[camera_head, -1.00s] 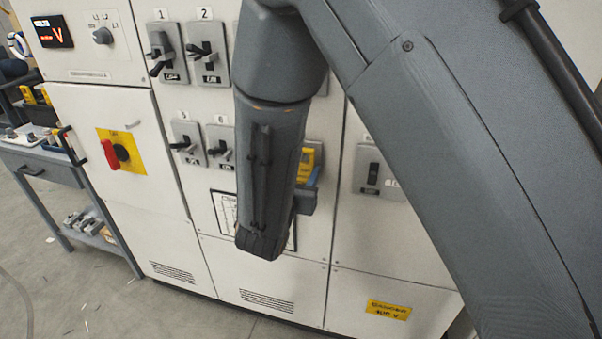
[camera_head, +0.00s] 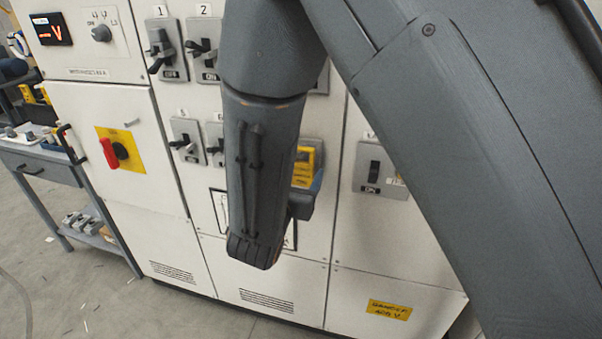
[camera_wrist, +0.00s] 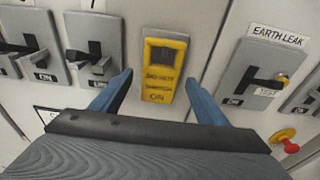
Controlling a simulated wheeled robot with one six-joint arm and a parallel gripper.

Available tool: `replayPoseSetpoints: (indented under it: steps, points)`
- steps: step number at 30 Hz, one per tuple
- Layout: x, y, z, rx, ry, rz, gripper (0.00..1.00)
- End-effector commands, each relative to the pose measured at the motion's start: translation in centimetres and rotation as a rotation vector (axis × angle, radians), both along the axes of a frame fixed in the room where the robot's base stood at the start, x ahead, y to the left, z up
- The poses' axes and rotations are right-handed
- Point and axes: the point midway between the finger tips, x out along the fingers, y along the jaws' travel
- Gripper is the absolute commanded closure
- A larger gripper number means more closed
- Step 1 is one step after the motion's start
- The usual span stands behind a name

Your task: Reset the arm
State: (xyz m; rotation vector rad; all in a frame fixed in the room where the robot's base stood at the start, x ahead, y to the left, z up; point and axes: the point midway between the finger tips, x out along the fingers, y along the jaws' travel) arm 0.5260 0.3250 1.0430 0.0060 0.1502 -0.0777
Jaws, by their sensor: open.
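My gripper (camera_wrist: 158,95) shows in the wrist view with its two blue fingers spread apart and nothing between them that it holds. Beyond the fingers a switch (camera_wrist: 163,68) on the cabinet carries a yellow tag or cover; its lettering is partly legible and ends in "ON". The fingertips appear apart from it, one to each side in the picture. In the head view my arm hangs in front of the cabinet, and the yellow piece (camera_head: 303,167) shows just right of my forearm. Most of my gripper is hidden there behind the forearm.
The cabinet (camera_head: 290,260) bears several grey lever switches, a red rotary handle (camera_head: 109,152) on a yellow plate and a display (camera_head: 51,30). In the wrist view an "EARTH LEAK" switch (camera_wrist: 262,77) and a red button (camera_wrist: 290,146) are at right. A trolley (camera_head: 35,160) stands left.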

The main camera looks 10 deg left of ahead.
Motion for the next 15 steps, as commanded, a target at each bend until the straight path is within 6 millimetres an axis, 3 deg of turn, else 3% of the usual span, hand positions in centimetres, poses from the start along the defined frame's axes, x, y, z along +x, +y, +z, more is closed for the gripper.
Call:
replayPoseSetpoints:
  steps: [6,11,15]
  points:
    - [-3.5,0.4,0.4,0.001,-0.001,0.004,0.32]
    - [-4.9,0.4,0.7,0.001,0.0,-0.001,0.32]
    - [-4.5,-2.4,0.6,0.025,0.029,-0.084,0.32]
